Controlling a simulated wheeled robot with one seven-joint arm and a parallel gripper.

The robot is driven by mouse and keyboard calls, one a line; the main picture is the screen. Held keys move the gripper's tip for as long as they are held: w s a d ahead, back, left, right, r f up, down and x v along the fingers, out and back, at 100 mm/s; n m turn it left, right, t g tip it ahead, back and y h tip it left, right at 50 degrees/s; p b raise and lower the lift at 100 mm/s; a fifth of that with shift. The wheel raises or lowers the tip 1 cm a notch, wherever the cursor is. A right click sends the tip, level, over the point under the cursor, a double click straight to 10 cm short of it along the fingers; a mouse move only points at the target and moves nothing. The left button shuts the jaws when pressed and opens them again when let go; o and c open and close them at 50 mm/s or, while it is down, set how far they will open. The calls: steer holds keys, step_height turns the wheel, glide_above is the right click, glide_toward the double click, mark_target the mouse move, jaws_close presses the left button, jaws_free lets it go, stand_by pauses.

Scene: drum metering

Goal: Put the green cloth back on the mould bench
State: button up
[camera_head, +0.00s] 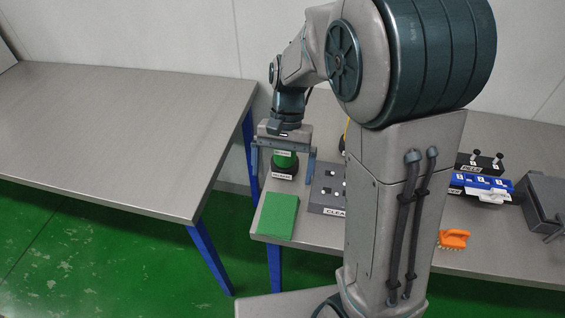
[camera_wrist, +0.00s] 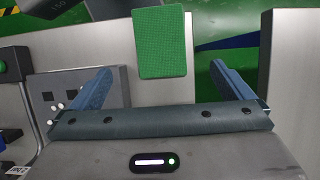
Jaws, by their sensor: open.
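The green cloth (camera_head: 277,216) is a flat, folded rectangle lying at the front left corner of the right bench (camera_head: 318,231). In the wrist view the cloth (camera_wrist: 160,42) lies between and beyond my fingers. My gripper (camera_head: 283,176) is open and empty, pointing down above the right bench, just behind the cloth in the head view and apart from it. The left bench (camera_head: 120,135) has a bare grey top. No sign shows which bench is the mould bench.
A green button (camera_head: 286,160) and a grey panel labelled "CLEA..." (camera_head: 328,190) stand close to my gripper. An orange brush (camera_head: 454,239), blue racks (camera_head: 480,182) and a grey box (camera_head: 545,205) are farther right. A gap over green floor separates the benches.

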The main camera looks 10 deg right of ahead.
steer(key=s+d+r+n+t+h, duration=0.1)
steer(key=s+d+r+n+t, duration=0.3)
steer(key=s, duration=0.6)
steer(key=shift+d+r+t+h, duration=0.3)
steer(key=shift+d+r+t, duration=0.95)
steer(key=shift+d+t, duration=0.75)
steer(key=shift+s+d+g, duration=0.1)
steer(key=shift+d+g, duration=0.1)
steer(key=shift+g, duration=0.1)
